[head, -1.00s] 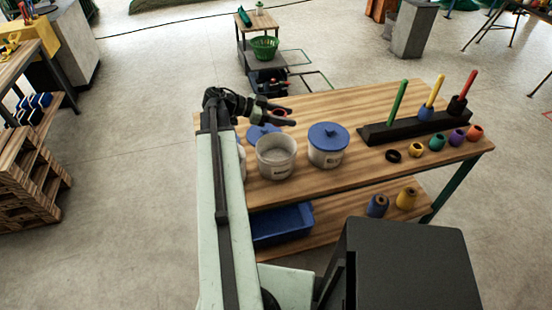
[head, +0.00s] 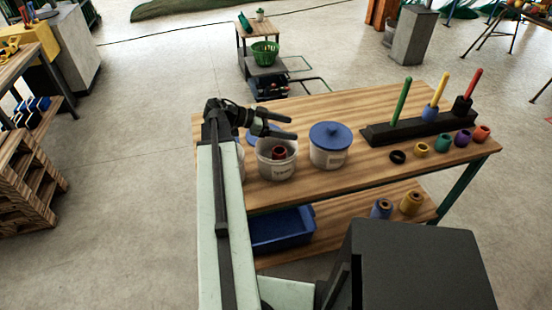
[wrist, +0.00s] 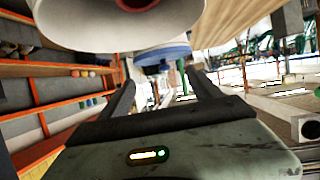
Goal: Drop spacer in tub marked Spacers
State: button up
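The red spacer (head: 279,153) sits inside an open whitish tub (head: 276,173) on the wooden table. The tub has a label on its front, too small to read surely. In the wrist view the tub's pale wall (wrist: 75,28) fills the top, with a bit of red spacer (wrist: 137,3) in it. My gripper (head: 293,127) is above the tub's back rim. Its two fingers are spread apart, with nothing between them, also in the wrist view (wrist: 163,85).
A tub with a blue lid (head: 330,146) stands just right. A blue lid (head: 262,133) lies behind the open tub, partly hidden. A black rack (head: 420,128) with coloured pegs and several loose spacers is at the right. A blue bin (head: 283,229) is on the shelf below.

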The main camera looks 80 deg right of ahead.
jog(key=shift+w+r, duration=0.1)
jog(key=p+v, duration=0.3)
jog(key=v, duration=0.4)
jog(key=shift+w, duration=0.3)
jog(key=shift+a, duration=0.15)
